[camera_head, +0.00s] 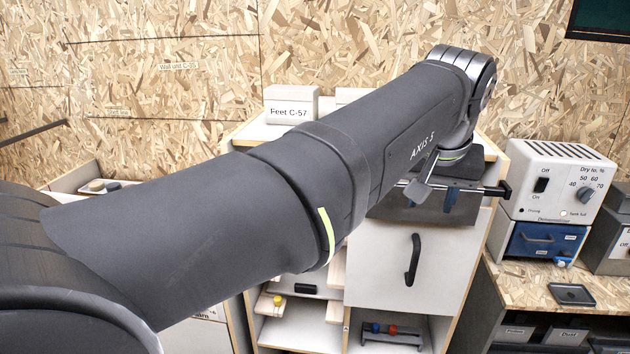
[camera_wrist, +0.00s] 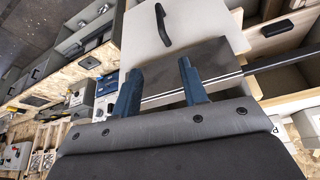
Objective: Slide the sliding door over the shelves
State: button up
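The sliding door is a pale panel (camera_head: 388,262) with a black upright bar handle (camera_head: 413,260), on the right part of the cabinet front. It also shows at the top of the wrist view (camera_wrist: 195,22), with its handle (camera_wrist: 162,25). Open shelves (camera_head: 300,335) show to the left of the door, partly hidden by my arm. My gripper (camera_wrist: 160,67) has its two blue fingers spread apart, with nothing seen held between them. The fingers lie over a dark grey plate (camera_wrist: 215,65) near the door's top; I cannot tell whether they touch it.
A metal rail (camera_head: 490,190) runs along the cabinet's upper front. A labelled white box (camera_head: 291,105) stands on top. A dehumidifier (camera_head: 555,185) and a blue drawer unit (camera_head: 543,242) stand at right. My arm crosses the middle of the head view.

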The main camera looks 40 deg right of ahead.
aim_at(418, 248)
jog(key=shift+w+a+r, duration=0.1)
dwell(0.3)
jog(key=x, duration=1.7)
jog(key=shift+f, duration=0.3)
grip_shut()
